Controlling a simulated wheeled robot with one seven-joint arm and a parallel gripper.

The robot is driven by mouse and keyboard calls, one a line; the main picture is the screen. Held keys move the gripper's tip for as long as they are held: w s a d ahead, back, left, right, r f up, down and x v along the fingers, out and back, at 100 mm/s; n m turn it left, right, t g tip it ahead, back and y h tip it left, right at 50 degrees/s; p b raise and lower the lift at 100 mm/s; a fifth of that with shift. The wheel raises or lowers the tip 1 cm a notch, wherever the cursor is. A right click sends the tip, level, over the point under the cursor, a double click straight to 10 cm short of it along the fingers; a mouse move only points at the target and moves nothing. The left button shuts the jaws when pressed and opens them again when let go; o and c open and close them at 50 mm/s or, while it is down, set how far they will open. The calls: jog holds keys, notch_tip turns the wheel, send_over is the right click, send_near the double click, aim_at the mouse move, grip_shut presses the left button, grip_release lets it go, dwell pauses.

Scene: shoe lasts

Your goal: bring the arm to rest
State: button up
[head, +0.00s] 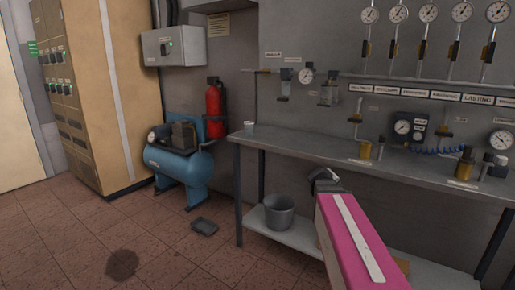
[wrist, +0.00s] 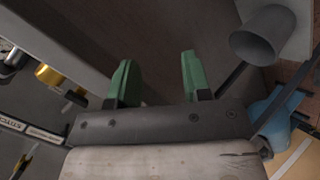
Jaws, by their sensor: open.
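My gripper (wrist: 157,62) shows in the wrist view with its two green fingers wide apart. Nothing is between them; a plain dark surface lies behind. In the head view, my pink arm link with a white strip reaches up from the lower right in front of the workbench (head: 300,149). A dark grey joint or end piece sits at the link's far end, just below the bench top's front edge in the picture. The fingers cannot be made out in the head view.
A grey bucket (head: 279,212) stands on the bench's lower shelf, and also shows in the wrist view (wrist: 262,35). A blue compressor (head: 180,168), red extinguisher (head: 214,108) and tan cabinet (head: 92,90) stand left. Gauges and brass fittings (head: 465,165) line the bench. Floor at front left is mostly clear.

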jog(key=s+a+f+m+g+y, duration=0.2)
jog(key=s+a+f+g+y, duration=0.1)
jog(key=s+a+f, duration=0.3)
jog(key=s+a+f+m+g+y, duration=0.2)
jog(key=s+a+f+g+y, duration=0.2)
jog(key=s+a+f, duration=0.3)
jog(key=s+f+g, duration=0.1)
jog(key=s+f, duration=0.3)
jog(key=f, duration=0.3)
jog(key=shift+s+a+f+m, duration=0.15)
jog(key=shift+s+f+m, duration=0.15)
